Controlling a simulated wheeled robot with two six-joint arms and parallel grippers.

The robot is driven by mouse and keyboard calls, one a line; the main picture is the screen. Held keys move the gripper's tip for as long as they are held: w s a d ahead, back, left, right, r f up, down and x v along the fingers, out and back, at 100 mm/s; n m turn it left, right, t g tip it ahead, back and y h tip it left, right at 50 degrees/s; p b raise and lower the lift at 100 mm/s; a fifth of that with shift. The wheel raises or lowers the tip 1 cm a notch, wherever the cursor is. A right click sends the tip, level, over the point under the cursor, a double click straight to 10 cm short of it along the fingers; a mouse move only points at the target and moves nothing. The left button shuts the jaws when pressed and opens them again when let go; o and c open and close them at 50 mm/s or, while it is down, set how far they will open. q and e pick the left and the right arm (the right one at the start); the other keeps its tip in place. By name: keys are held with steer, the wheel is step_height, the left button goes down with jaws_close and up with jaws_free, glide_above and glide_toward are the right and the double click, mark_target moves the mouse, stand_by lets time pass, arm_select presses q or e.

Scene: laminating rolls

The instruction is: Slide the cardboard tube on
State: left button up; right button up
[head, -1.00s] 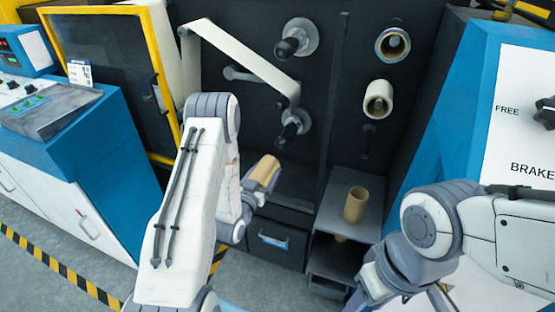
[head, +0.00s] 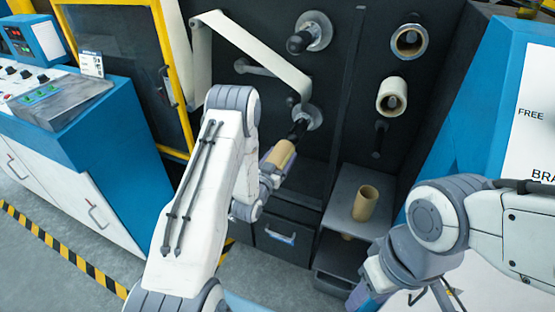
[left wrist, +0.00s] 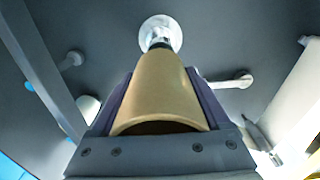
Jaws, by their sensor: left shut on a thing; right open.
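My left gripper (head: 274,168) is shut on a tan cardboard tube (head: 281,156), just below and left of the lower black spindle (head: 298,130). In the left wrist view the tube (left wrist: 160,88) lies between the jaws, its far end in line with the spindle's pale round flange (left wrist: 160,32). A short dark piece of spindle shows between tube and flange. I cannot tell whether the tube's end is around the spindle tip or just short of it. My right gripper (head: 372,290) is open and empty at the bottom, its fingertips partly out of view.
A second cardboard tube (head: 366,203) stands upright on a grey shelf (head: 345,205). An upper spindle (head: 302,40) and two cores (head: 409,40) (head: 392,96) are on the dark panel.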

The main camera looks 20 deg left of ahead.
mark_target(294, 136)
arm_select(q)
steer(key=shift+w+b, duration=0.35)
steer(key=shift+w, duration=2.7)
steer(key=shift+w+d+b, duration=0.15)
steer(key=shift+w+b, duration=1.25)
steer(key=shift+w, duration=1.45)
